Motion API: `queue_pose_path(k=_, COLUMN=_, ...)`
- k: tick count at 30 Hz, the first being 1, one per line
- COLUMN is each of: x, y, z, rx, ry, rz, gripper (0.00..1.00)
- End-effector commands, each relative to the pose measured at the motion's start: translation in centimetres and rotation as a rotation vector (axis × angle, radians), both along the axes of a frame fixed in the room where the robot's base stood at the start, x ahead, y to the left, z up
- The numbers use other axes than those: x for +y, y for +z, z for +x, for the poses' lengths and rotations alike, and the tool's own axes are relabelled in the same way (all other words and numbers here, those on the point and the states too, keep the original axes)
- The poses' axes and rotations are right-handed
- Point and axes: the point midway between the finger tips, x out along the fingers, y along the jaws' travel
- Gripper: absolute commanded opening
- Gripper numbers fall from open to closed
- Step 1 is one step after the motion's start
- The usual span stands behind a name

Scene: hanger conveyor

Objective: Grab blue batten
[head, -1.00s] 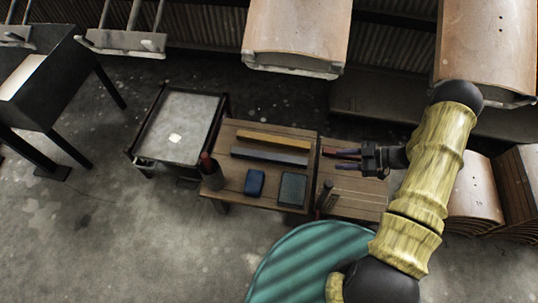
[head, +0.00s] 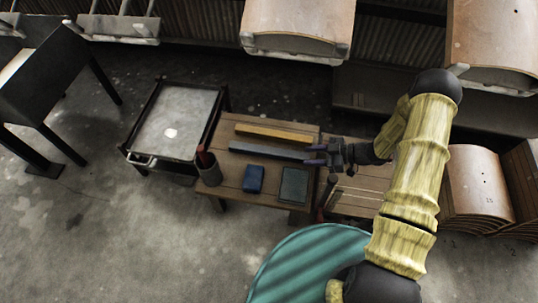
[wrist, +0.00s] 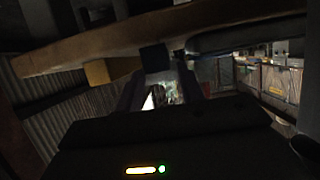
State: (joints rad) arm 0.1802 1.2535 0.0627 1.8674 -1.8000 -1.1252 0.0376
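The blue batten (head: 265,149) is a long dark blue-grey bar. It lies on the wooden table (head: 230,203), in front of and parallel to a yellow batten (head: 273,134). My gripper (head: 310,154) points left at the right end of the blue batten, with its two fingers apart. In the wrist view, which looks upside down, a dark block that looks like the blue batten's end (wrist: 155,57) shows between the fingers (wrist: 158,84). The yellow batten's end (wrist: 98,72) is beside it. I cannot tell whether the fingers touch the blue batten.
A blue box (head: 254,179), a dark grey-green block (head: 294,185) and a cup (head: 208,172) holding a red-handled tool share the table. A lower wooden surface (head: 358,197) adjoins on the right. A cart (head: 178,118) stands left. Curved wooden panels (head: 298,28) hang behind.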

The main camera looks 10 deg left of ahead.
Motion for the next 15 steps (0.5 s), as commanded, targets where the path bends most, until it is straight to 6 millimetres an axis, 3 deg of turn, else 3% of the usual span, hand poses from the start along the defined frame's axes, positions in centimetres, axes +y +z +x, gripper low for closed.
queue_pose_path(k=15, x=1.15, y=-0.53, z=0.00, rx=-0.002, ry=0.001, rz=0.000, gripper=0.38)
